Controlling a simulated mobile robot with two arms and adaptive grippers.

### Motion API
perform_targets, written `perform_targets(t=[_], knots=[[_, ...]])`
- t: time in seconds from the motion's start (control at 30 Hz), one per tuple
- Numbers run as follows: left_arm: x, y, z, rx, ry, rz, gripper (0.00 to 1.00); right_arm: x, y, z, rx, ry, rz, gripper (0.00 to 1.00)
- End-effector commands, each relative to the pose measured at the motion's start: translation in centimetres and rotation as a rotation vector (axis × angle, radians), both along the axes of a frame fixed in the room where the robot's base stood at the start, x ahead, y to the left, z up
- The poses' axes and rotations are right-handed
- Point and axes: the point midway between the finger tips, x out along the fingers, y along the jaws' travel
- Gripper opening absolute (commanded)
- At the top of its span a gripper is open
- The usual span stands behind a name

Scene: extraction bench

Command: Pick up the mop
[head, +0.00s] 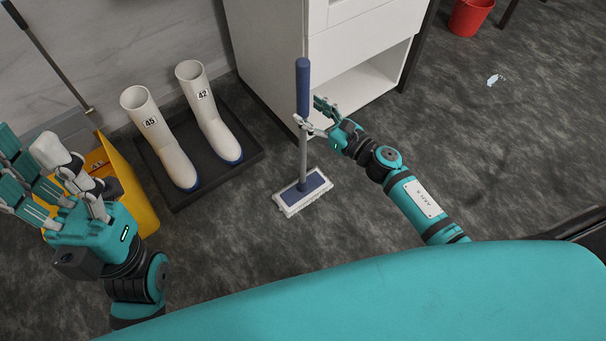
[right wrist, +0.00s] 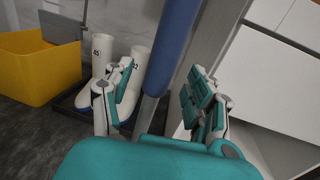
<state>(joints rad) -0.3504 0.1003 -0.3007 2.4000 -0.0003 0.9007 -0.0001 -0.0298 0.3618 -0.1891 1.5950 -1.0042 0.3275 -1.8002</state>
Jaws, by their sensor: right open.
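The mop (head: 303,150) stands upright on the dark floor in the head view, with a blue grip on top, a grey pole and a flat blue-and-white head. My right gripper (head: 312,116) is at the pole just below the blue grip, and is open. In the right wrist view the mop's blue grip (right wrist: 173,45) passes between the spread fingers of my right gripper (right wrist: 160,100). Whether the fingers touch the pole is unclear. My left gripper (head: 62,185) is open and empty at the left, over the yellow bucket.
White boots (head: 160,140) stand in a black tray (head: 255,157) left of the mop. A yellow bucket (head: 140,200) is at the left. A white cabinet (head: 270,45) is close behind the mop. A red bucket (head: 470,16) is far right. The floor right of my right arm is mostly clear.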

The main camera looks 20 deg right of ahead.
Motion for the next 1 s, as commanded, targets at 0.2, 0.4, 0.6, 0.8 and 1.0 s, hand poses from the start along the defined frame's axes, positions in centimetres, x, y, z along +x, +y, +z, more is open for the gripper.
perform_targets(t=[0.2, 0.4, 0.6, 0.8, 1.0], knots=[[0.1, 0.0, -0.7, 0.001, 0.003, 0.0, 0.4, 2.5, 1.4, -0.3, 0.001, 0.0, 0.0, 0.57], [0.1, 0.0, -0.7, 0.001, 0.003, 0.0, 0.4, 2.7, 1.5, -0.2, 0.001, 0.0, 0.0, 0.57], [0.1, 0.0, -0.7, 0.001, 0.003, 0.0, 0.4, 2.6, 1.5, -0.2, 0.001, 0.0, 0.0, 0.4], [0.0, 0.0, -0.7, 0.001, 0.002, 0.0, 0.4, 2.6, 1.5, -0.2, 0.001, 0.0, 0.0, 0.14], [0.0, 0.0, -0.6, 0.0, 0.001, 0.0, 0.4, 2.6, 1.5, -0.2, 0.001, 0.0, 0.0, 0.0]])
